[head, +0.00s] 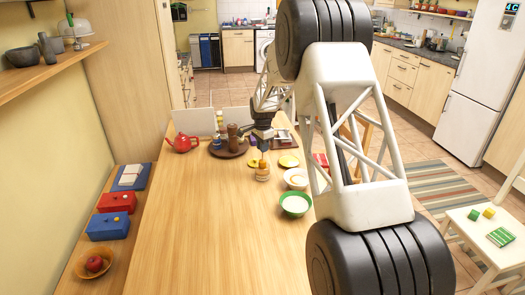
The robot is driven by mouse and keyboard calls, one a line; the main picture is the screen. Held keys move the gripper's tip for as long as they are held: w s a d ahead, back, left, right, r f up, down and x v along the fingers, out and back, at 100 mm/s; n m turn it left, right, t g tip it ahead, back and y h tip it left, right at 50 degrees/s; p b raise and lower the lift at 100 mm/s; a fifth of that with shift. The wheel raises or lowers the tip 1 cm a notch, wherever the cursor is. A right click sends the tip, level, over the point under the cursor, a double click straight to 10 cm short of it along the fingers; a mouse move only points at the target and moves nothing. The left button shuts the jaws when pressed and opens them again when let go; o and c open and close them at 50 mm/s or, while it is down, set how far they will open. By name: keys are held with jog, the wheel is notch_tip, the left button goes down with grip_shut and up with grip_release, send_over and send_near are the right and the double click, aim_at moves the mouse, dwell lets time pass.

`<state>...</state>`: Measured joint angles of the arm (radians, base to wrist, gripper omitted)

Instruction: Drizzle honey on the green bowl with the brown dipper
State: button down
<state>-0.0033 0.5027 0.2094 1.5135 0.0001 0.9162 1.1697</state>
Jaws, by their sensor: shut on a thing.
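The green bowl (283,209) stands on the wooden table with something pale in it. A small tan-and-yellow pot (262,175), which looks like the honey pot, stands behind it and to its left. My gripper (264,148) points down just above and behind this pot in the picture. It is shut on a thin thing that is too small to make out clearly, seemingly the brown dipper. I cannot tell whether the dipper's end is inside the pot or above it.
A brown tray (217,152) with a pepper mill and a red teapot (181,143) are at the back left. The table's front left is clear. My arm hides the table's right side.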

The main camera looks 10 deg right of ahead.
jog(key=shift+r, duration=2)
jog(key=shift+s+d, duration=0.1)
jog(key=shift+s, duration=0.05)
jog(key=s+d, duration=0.4)
jog(key=s, duration=0.7)
jog(key=s+d, duration=0.4)
jog(key=s, duration=0.8)
jog(key=shift+s+d+f, duration=0.15)
jog(key=shift+d+f, duration=0.05)
jog(key=shift+d, duration=0.2)
jog(key=shift+f, duration=0.1)
jog(key=shift+f, duration=0.9)
dwell(2.1)
